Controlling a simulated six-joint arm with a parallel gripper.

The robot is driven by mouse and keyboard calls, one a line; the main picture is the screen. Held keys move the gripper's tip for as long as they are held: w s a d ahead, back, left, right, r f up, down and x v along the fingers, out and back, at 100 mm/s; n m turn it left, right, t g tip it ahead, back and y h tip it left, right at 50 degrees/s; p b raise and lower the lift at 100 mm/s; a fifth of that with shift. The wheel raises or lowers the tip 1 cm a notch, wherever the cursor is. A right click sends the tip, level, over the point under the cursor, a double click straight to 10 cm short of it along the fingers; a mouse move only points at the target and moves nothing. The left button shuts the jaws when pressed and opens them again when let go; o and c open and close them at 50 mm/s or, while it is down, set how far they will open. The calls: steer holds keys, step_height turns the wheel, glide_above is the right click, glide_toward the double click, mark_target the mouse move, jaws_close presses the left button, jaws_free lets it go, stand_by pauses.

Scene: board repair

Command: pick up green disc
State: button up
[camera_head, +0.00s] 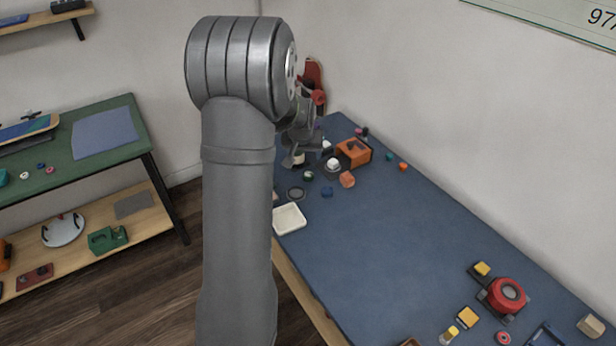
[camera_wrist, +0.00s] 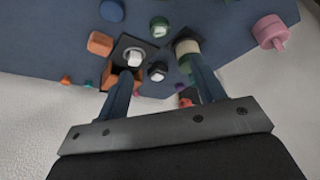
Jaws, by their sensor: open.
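A small green disc with a pale top (camera_head: 308,176) lies on the blue table, just below and right of my gripper (camera_head: 298,160) in the head view. In the wrist view a green disc with a white top (camera_wrist: 159,27) shows at the upper middle, beyond the fingertips and between their lines. My gripper (camera_wrist: 159,66) is open, with its two fingers apart and nothing seen held between them. I cannot tell its height above the table. My arm hides part of the table's left side in the head view.
A white knob on a dark base (camera_head: 333,165), an orange box (camera_head: 354,152) and an orange block (camera_head: 347,179) crowd nearby. A cream cylinder (camera_wrist: 188,47) is close to the right finger. A white tray (camera_head: 289,219) stands nearer. The table's middle (camera_head: 390,240) is clear.

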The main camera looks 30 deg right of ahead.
glide_toward(308, 174)
steer(key=shift+x, duration=4.2)
steer(key=c, duration=1.1)
